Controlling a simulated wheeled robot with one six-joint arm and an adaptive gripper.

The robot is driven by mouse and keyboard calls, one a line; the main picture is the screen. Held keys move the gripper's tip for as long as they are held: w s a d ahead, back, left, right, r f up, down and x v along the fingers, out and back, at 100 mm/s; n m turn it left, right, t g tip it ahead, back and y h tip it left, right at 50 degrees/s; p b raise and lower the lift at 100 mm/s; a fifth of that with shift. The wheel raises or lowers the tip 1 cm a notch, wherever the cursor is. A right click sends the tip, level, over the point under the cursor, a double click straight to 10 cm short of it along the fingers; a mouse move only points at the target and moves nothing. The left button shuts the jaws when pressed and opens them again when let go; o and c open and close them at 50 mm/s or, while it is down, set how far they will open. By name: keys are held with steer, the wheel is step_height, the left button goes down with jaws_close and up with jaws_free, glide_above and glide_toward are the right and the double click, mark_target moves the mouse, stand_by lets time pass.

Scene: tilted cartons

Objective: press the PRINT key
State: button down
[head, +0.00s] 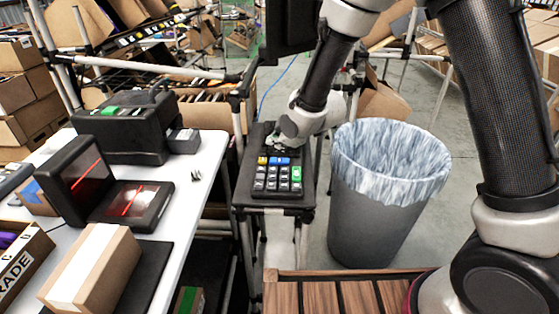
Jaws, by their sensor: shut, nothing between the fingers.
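A black keypad (277,188) lies on a narrow black stand beside the white table. It has rows of grey keys, with a yellow key (262,160), blue keys (280,161) and a green key (296,174). The key labels are too small to read, so I cannot tell which one is PRINT. My gripper (277,141) is shut and empty at the far end of the keypad, beyond the coloured keys. My wrist partly hides it and the far end of the keypad; whether it touches anything is unclear.
A grey bin (375,215) with a liner stands right of the stand. The white table (208,160) at left holds a black machine with green keys (125,125), a scanner (118,203) with red lines and a carton (92,268). A wooden slatted surface (335,295) is in front.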

steer(key=shift+r, duration=1.1)
